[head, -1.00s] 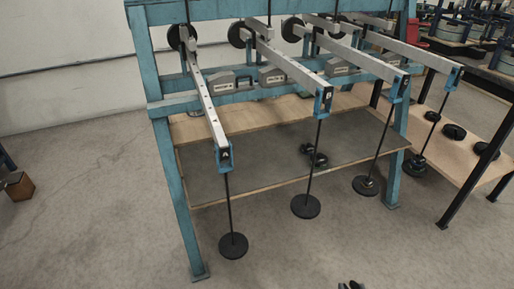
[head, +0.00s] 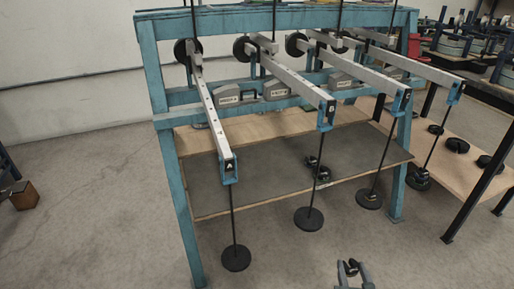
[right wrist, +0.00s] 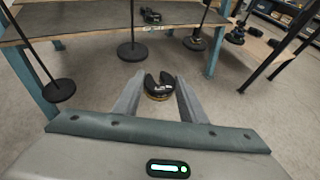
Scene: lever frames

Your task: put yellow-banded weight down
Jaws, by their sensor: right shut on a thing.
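The yellow-banded weight (right wrist: 158,86) is a black slotted disc with a yellowish band low on its side, seen in the right wrist view. My right gripper (right wrist: 158,90) is shut on it, one finger on each side. In the head view the right gripper (head: 353,274) shows at the bottom edge with the dark weight (head: 348,267) between its fingers. It is held in front of the lever frame, apart from the hangers and the shelf. The band cannot be made out in the head view. My left gripper is not in view.
A blue frame (head: 163,180) carries several grey levers with hanging rods and black discs, such as the nearest-left disc (head: 236,257). Black weights (head: 318,170) lie on its grey shelf (head: 255,182). A wooden side table (head: 462,172) at right holds more weights. The floor in front is clear.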

